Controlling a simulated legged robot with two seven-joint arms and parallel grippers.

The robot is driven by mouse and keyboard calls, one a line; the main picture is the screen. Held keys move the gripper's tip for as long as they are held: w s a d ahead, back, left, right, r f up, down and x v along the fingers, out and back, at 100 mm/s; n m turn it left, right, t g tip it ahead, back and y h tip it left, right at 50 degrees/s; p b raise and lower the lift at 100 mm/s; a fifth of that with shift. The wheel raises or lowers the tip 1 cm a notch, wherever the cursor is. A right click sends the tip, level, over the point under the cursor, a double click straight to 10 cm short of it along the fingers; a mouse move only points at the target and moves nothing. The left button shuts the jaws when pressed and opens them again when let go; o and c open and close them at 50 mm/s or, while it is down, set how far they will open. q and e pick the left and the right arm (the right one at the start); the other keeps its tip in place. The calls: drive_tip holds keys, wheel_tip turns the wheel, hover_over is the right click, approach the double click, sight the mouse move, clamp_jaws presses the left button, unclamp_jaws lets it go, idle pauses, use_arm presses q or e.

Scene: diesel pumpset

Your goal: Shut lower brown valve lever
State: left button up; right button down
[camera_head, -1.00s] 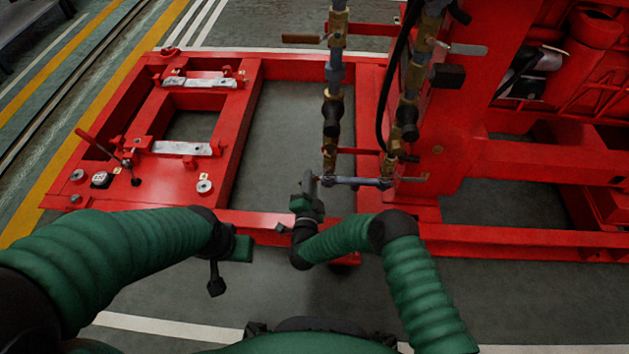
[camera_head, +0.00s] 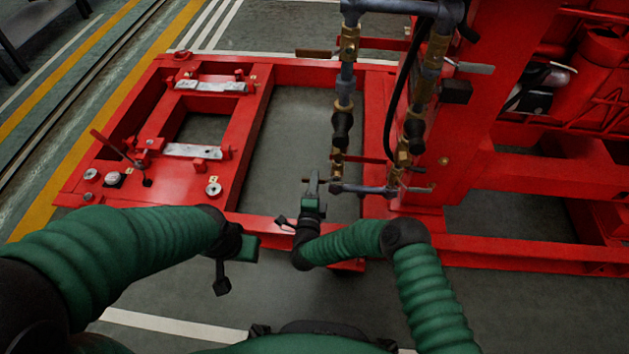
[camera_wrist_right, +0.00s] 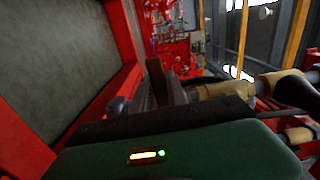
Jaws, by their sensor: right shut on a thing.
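The lower brown valve lever (camera_head: 306,180) shows as a short piece beside my right gripper's fingers, at the bottom of the left pipe. In the right wrist view the brown lever (camera_wrist_right: 156,82) stands up by the fingers, left of a brass valve body (camera_wrist_right: 222,90). My right gripper (camera_head: 314,182) is shut on this lever; the fingers hide part of it. My left gripper (camera_head: 222,278) hangs apart from the pipes, in front of the red frame. Its fingers are too unclear to tell open from shut.
An upper brown lever (camera_head: 316,53) sticks out left from the left pipe. A second pipe (camera_head: 413,130) stands to the right, with a grey lever (camera_head: 472,68). A horizontal pipe (camera_head: 362,190) joins them low down. The red frame (camera_head: 250,140) surrounds open floor.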

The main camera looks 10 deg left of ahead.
drive_tip(key=shift+d+f, duration=0.15)
drive_tip(key=shift+f, duration=0.05)
drive_tip(key=c, duration=1.6)
unclamp_jaws()
drive_tip(key=shift+o, duration=1.4)
drive_tip(key=shift+r, duration=0.1)
drive_tip(key=s+p, duration=0.7)
drive_tip(key=s, duration=1)
